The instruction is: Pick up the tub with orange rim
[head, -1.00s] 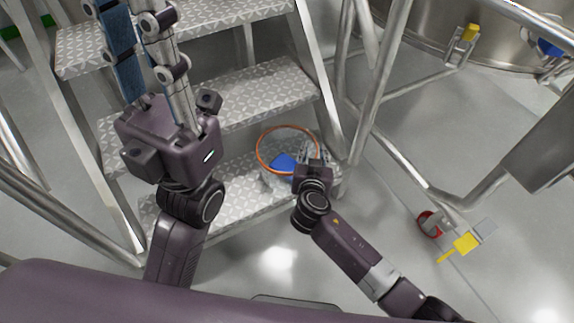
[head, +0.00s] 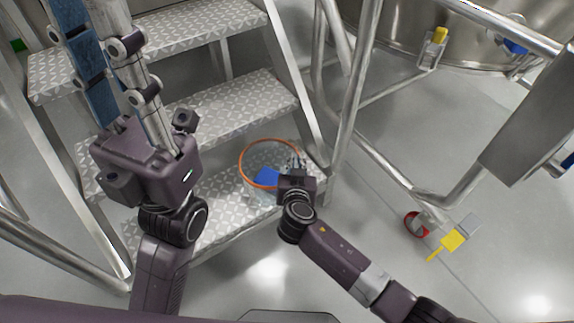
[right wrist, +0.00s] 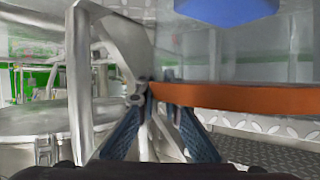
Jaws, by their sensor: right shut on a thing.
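The tub with orange rim (head: 265,140) is see-through, with a blue thing (head: 267,177) inside. In the head view it shows over the right end of the lowest step; I cannot tell whether it rests there. My right gripper (head: 296,163) is shut on the right side of its rim. In the right wrist view the orange rim (right wrist: 240,97) runs right from between the fingertips (right wrist: 154,94), with the blue thing above it. My left gripper (head: 108,50) is at the upper left, over the stairs and away from the tub; its fingertips are out of frame.
Metal stairs with patterned steps (head: 195,105) fill the left and middle, with a steel rail (head: 350,110) right of the tub. A yellow object (head: 453,240) and a red object (head: 416,224) are at the right. Grey floor around them is largely clear.

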